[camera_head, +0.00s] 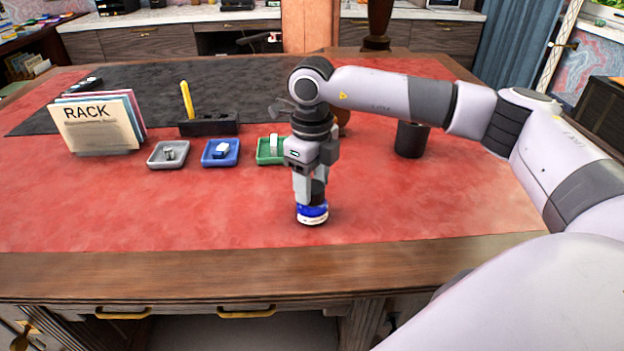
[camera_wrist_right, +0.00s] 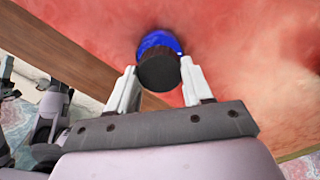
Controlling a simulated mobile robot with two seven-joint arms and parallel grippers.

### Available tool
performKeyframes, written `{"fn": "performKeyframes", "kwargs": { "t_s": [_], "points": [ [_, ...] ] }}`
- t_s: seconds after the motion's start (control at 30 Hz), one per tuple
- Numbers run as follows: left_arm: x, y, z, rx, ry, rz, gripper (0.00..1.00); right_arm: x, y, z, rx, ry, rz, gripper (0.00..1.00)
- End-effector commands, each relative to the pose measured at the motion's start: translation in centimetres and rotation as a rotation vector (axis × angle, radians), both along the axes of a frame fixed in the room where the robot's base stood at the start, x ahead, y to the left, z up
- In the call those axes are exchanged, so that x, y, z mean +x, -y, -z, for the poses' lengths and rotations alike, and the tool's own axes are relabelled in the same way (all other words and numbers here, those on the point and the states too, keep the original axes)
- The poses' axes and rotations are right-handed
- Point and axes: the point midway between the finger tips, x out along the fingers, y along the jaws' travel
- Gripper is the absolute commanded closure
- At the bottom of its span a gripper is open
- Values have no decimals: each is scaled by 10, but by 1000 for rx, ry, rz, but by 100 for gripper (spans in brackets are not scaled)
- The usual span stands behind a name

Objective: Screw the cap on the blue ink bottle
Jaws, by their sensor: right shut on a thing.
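The blue ink bottle (camera_head: 313,213) stands upright on the red leather top near the desk's front edge, with a pale band low on its side. A dark cap (camera_head: 317,192) is on or just over its top; I cannot tell how tightly it sits. My right gripper (camera_head: 308,197) points down from above and is shut on the cap. In the right wrist view the dark cap (camera_wrist_right: 158,73) lies between the two fingers (camera_wrist_right: 158,90), with the blue bottle (camera_wrist_right: 158,42) behind it. My left gripper is not in view.
Grey (camera_head: 168,154), blue (camera_head: 221,153) and green (camera_head: 268,151) trays with small items stand left of my arm. A file rack (camera_head: 98,124), a black holder (camera_head: 209,124) with a yellow stick and a dark cup (camera_head: 411,139) stand farther back. The front leather left of the bottle is clear.

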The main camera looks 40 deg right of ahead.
Motion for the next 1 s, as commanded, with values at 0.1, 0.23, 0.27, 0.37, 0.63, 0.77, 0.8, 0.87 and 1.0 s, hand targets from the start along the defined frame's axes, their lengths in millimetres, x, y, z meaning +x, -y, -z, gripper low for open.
{"fn": "performKeyframes", "kwargs": {
  "t_s": [0.1, 0.23, 0.27, 0.37, 0.63, 0.77, 0.8, 0.87, 1.0],
  "points": [
    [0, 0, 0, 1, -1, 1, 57, -1, -1, 2, 0, -5, -3, 78],
    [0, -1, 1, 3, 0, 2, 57, -1, 0, 2, 0, -4, -3, 20],
    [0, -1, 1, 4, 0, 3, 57, -1, 0, 1, 0, -3, -3, 20],
    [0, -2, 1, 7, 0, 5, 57, 0, 0, 1, 0, -2, -3, 20],
    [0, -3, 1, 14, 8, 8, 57, 1, 0, -7, 1, 2, -3, 20],
    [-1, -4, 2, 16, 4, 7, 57, 0, -1, -29, 2, 3, -4, 20],
    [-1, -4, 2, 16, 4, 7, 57, 1, -1, -36, 1, 2, -4, 20],
    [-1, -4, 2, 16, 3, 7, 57, 0, -1, -46, 1, 2, -4, 20],
    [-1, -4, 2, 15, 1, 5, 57, 0, -1, -63, 1, -1, -4, 20]
  ]
}}
